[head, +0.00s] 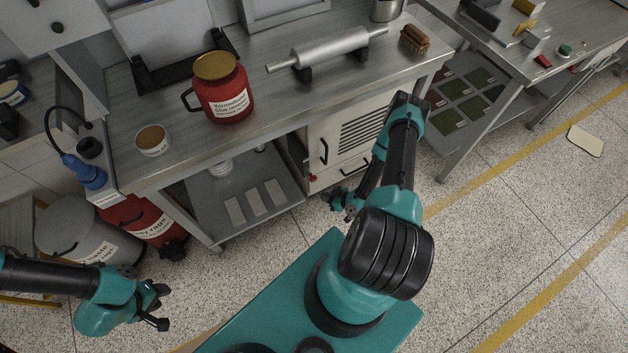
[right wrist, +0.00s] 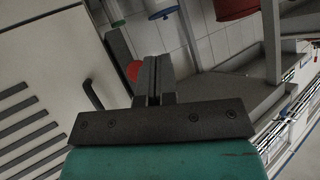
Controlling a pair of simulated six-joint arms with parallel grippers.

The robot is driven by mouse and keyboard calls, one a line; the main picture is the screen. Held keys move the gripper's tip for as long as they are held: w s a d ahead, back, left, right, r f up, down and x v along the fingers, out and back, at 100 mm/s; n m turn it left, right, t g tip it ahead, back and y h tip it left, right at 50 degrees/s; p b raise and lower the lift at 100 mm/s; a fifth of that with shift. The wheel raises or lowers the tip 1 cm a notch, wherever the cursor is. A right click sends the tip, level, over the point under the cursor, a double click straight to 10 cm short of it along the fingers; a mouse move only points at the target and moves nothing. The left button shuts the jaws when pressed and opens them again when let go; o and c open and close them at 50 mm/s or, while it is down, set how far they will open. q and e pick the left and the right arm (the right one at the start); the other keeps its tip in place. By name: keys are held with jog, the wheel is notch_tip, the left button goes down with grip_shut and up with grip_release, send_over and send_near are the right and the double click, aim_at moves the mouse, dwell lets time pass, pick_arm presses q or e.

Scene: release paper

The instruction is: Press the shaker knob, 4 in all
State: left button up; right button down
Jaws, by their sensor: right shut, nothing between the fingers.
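No part is clearly recognisable as the shaker knob. A red jug (head: 222,90) with a brass-coloured lid, a black handle and a white label stands upright on the metal bench (head: 290,108). I cannot tell whether it is the shaker. My right gripper (head: 338,203) is low in front of the bench cabinet, below the worktop and apart from the jug. Its two fingers (right wrist: 153,82) are together and empty in the right wrist view. My left gripper (head: 160,307) is at the lower left above the floor, its fingers apart and empty.
A white tub (head: 152,141) with a brown top stands at the bench's front left. A metal roller (head: 328,48) on black supports and a brown brush (head: 414,40) are farther right. The cabinet (head: 350,135) is under the bench. Red and grey bins stand at left. The worktop's front middle is clear.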

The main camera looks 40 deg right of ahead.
aim_at(312, 177)
dwell(0.8)
jog(key=s, duration=0.2)
jog(key=s+a, duration=0.1)
jog(key=shift+s, duration=0.35)
jog(key=shift+w+d, duration=0.1)
jog(key=w+d, duration=0.2)
jog(key=w, duration=0.6)
jog(key=shift+w, duration=0.2)
jog(key=shift+w, duration=0.1)
dwell(2.0)
jog(key=shift+w+d, duration=0.15)
jog(key=shift+w, duration=0.15)
